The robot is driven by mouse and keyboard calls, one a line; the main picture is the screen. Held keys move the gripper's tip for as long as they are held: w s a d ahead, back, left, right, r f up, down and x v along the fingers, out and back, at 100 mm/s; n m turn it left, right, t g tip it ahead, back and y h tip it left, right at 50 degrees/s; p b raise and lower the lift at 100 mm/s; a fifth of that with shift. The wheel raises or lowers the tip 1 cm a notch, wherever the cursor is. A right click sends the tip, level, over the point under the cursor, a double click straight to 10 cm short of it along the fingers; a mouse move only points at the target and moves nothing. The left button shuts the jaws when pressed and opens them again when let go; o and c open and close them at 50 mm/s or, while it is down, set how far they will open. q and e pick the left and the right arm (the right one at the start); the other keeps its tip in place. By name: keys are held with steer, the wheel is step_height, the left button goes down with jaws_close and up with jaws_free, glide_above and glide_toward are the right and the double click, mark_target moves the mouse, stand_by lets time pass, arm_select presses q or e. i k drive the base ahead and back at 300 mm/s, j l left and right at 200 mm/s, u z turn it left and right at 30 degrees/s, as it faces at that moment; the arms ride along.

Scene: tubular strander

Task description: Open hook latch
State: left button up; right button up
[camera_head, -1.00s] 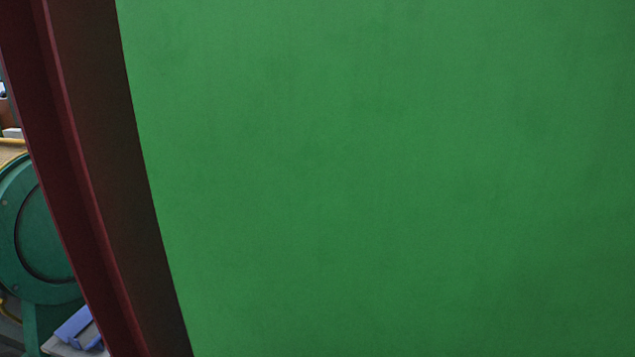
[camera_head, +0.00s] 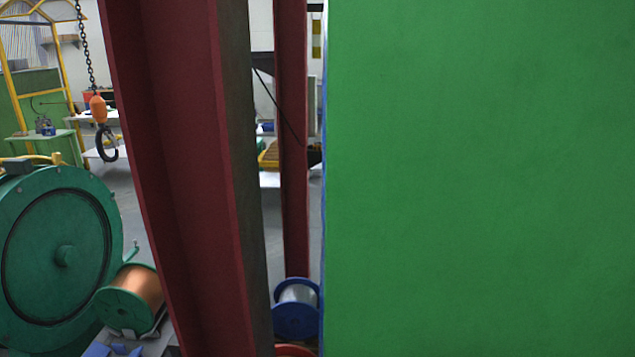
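A black hook (camera_head: 106,144) hangs at the upper left in the head view. Its orange block (camera_head: 98,108) hangs on a dark chain (camera_head: 85,45). The hook hangs well behind the near red beam, to the left of it. A thin latch across the hook's mouth is too small to tell open or shut. Neither of my grippers is in view.
A large green panel (camera_head: 480,180) fills the right half, close by. A red steel beam (camera_head: 185,160) stands in front, left of it. A green round machine (camera_head: 60,255), a copper spool (camera_head: 138,290) and a blue spool (camera_head: 296,312) stand low. Grey floor shows behind.

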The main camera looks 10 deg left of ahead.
mark_target(114, 142)
steer(key=i+j+u, duration=0.1)
steer(key=j+u, duration=0.55)
steer(key=u, duration=0.2)
steer(key=i+j+u, duration=0.15)
steer(key=u, duration=0.3)
